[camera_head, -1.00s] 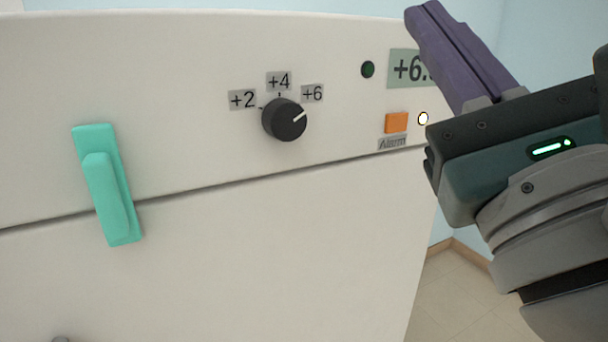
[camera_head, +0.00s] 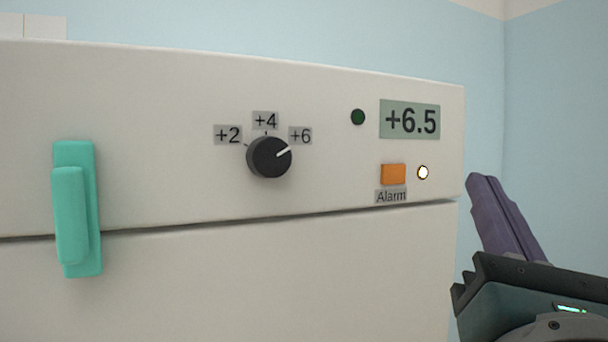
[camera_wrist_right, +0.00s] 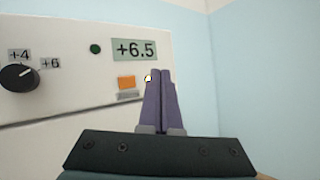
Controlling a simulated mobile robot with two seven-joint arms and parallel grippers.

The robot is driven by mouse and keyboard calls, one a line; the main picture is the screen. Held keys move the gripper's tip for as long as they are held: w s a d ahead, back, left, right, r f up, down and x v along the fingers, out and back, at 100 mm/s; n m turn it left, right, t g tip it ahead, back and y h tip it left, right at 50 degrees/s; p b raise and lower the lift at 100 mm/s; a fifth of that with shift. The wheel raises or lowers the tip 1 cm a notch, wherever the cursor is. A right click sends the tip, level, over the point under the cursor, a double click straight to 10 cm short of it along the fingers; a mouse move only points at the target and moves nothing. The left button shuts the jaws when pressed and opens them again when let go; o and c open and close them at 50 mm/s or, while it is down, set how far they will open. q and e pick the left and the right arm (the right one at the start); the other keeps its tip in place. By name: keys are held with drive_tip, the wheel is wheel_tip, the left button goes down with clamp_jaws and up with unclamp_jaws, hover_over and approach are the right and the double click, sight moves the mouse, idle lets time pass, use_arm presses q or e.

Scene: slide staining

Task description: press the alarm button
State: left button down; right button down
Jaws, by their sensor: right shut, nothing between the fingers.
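The orange alarm button (camera_head: 393,174) is on the white front panel, above a grey label reading "Alarm" (camera_head: 391,196). A small lit white lamp (camera_head: 423,172) is just right of it. In the right wrist view the button (camera_wrist_right: 126,82) is left of the fingertips, and the lamp (camera_wrist_right: 148,78) shows at their left edge. My right gripper (camera_head: 483,180) has purple fingers, shut with nothing between them. In the head view it is to the right of the panel's edge, apart from the button. My left gripper is not in view.
The panel also has a black knob (camera_head: 269,157) pointing toward +6, a dark green lamp (camera_head: 358,117) and a display (camera_head: 410,120) reading +6.5. A teal handle (camera_head: 75,208) is at the left. Blue wall is behind, right of the cabinet.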

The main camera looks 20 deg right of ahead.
sight(394, 174)
drive_tip(key=shift+w+a+b, duration=0.15)
drive_tip(key=shift+w+b, duration=0.3)
drive_tip(key=shift+w, duration=1.6)
drive_tip(key=shift+w+a+b, duration=0.15)
drive_tip(key=shift+w+b, duration=0.25)
drive_tip(key=shift+w, duration=1.65)
drive_tip(key=shift+w, duration=0.1)
drive_tip(key=shift+w+b, duration=0.3)
drive_tip(key=shift+b, duration=0.05)
